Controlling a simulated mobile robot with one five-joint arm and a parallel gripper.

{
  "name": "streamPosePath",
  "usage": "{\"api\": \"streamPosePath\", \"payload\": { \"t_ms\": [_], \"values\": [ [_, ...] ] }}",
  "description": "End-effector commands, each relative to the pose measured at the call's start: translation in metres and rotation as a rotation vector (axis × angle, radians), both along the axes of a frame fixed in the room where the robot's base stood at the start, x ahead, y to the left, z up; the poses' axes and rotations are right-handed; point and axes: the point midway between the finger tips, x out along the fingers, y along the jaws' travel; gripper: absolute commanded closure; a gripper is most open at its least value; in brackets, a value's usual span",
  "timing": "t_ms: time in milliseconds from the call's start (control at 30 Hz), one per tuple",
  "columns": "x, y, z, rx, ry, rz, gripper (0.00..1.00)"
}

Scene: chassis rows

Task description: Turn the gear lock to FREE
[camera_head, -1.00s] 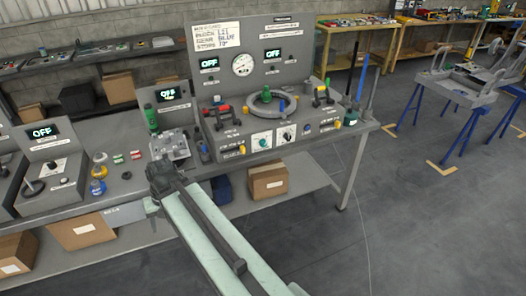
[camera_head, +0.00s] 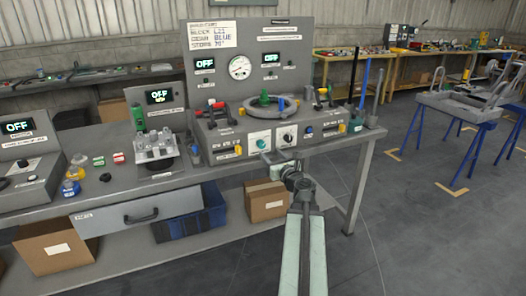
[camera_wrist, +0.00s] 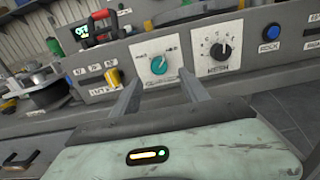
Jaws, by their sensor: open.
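A teal knob on a white plate shows between my fingers in the wrist view (camera_wrist: 158,64). It also shows on the grey panel's front in the head view (camera_head: 261,143). The writing on its plate is too blurred to read, so I cannot tell its setting or confirm that it is the gear lock. My gripper (camera_wrist: 158,86) is open and empty. Its two fingertips point at the panel below and to either side of the knob and seem apart from it. In the head view my gripper (camera_head: 276,158) is just in front of the panel's lower edge.
A black knob on a white dial plate (camera_wrist: 219,51) is close to the right of the teal knob. A blue button (camera_wrist: 270,31) is farther right. A yellow part (camera_wrist: 113,77) protrudes at the left. A cardboard box (camera_head: 266,201) stands on the lower shelf.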

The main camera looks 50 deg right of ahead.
Motion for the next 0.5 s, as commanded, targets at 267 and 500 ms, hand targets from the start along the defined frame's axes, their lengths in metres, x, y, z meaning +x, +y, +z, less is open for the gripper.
{"api": "streamPosePath", "payload": {
  "t_ms": [267, 500],
  "values": [
    [0.05, -0.02, 0.0, -0.002, 0.002, 0.004, 0.48],
    [0.063, -0.024, 0.0, -0.002, 0.002, 0.003, 0.48]
  ]
}}
